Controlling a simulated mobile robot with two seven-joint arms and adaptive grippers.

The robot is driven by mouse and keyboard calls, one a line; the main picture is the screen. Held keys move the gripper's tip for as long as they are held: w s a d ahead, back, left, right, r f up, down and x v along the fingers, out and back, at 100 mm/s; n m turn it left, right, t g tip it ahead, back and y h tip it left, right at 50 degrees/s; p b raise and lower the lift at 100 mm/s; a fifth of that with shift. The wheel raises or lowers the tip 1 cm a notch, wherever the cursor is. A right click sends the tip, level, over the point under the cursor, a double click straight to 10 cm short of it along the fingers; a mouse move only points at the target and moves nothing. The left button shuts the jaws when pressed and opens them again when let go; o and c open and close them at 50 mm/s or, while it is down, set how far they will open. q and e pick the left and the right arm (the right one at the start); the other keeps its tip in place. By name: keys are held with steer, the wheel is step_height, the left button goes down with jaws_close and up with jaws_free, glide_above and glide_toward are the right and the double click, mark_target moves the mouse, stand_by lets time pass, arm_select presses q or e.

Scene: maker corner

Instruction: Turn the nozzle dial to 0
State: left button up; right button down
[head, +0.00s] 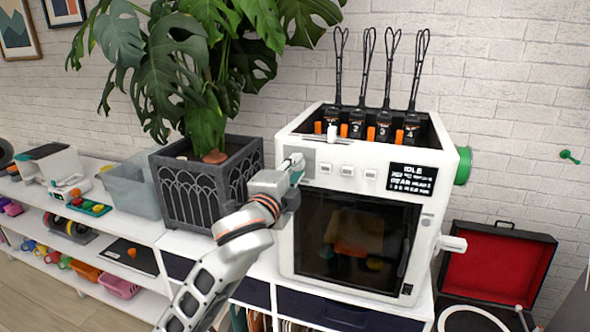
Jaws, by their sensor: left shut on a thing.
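The white printer (430,190) stands on the white shelf unit, with a dark glass door in front. Its small screen (407,177) reads IDLE on the top line; the smaller lines below are too blurred to read surely. My left gripper (295,165) reaches in from the lower left to the grey panel (309,152) at the upper left of the printer's front. It is shut on the nozzle dial there. The gripper covers the dial, so its mark and setting cannot be read. My right gripper is not in view.
A potted plant (212,188) in a dark planter stands close left of the printer, near my left arm. Several black tools stand upright in the printer's top. A green knob (463,165) and a white handle (453,243) stick out right. An open red-lined case (495,262) lies further right.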

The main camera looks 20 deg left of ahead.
arm_select(q)
steer(key=n, duration=0.4)
steer(key=shift+n, duration=0.4)
stand_by(0.4)
steer(key=o, duration=1.1)
steer(key=s, duration=1.2)
steer(key=shift+a, duration=0.2)
